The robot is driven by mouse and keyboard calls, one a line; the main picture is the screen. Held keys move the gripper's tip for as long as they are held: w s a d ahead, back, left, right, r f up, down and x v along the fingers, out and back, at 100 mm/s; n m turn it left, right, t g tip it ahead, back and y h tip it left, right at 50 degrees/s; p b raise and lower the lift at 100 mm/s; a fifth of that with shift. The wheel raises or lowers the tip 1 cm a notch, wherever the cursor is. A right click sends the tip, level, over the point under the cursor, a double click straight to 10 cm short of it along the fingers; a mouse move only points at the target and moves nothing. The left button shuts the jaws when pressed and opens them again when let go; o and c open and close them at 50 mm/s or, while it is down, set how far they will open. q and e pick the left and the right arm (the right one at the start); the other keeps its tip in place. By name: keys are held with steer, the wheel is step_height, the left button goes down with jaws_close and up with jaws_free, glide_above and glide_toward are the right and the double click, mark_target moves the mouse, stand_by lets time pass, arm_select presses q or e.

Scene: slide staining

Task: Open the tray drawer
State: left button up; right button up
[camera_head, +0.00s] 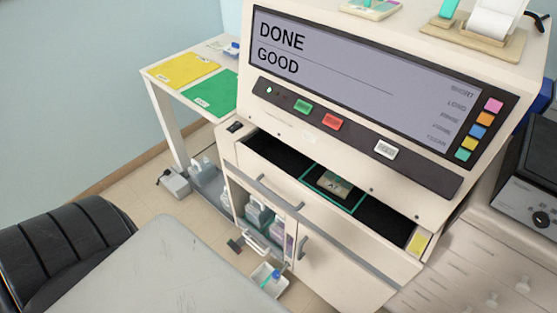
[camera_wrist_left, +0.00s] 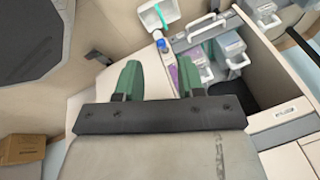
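The tray drawer (camera_head: 285,197) stands pulled out from under the machine's display panel in the head view. A long grey bar handle runs along its front. Inside the dark drawer, a teal-edged holder (camera_head: 313,182) carries a small labelled piece (camera_head: 334,185). My left gripper (camera_wrist_left: 159,82) shows in the left wrist view with its two green fingers apart and nothing between them. I cannot make out its fingers in the head view, so its distance from the drawer handle is unclear. My right gripper is in neither view.
The display (camera_head: 340,65) reads DONE and GOOD. Below the drawer, an open compartment holds bottles (camera_head: 258,215), also in the wrist view (camera_wrist_left: 233,52). A white bin (camera_head: 268,283) sits beneath. A side table with yellow (camera_head: 180,70) and green (camera_head: 212,93) mats stands left.

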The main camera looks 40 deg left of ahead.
arm_select(q)
steer(key=w+a+r+m+t+y+b, duration=0.1)
steer(key=w+a+r+m+t+b, duration=0.15)
steer(key=w+a+b, duration=0.4)
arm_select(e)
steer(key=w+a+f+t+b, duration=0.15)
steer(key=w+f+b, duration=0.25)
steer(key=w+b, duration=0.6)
arm_select(q)
steer(key=m+t+h+b, duration=0.45)
steer(key=m+t, duration=0.45)
steer(key=m, duration=0.3)
glide_toward(271, 192)
steer(key=shift+y, duration=0.45)
steer(key=shift+d+f+b+x, duration=0.15)
steer(key=shift+b+x, duration=0.35)
steer(key=shift+x, duration=2.05)
steer(key=shift+d+f+b+x, duration=0.15)
steer(key=shift+b+x, duration=0.3)
steer(key=shift+x, duration=2.1)
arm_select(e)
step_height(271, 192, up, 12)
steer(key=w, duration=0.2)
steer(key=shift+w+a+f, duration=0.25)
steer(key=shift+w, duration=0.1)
arm_select(q)
steer(key=shift+a, duration=0.1)
jaws_close()
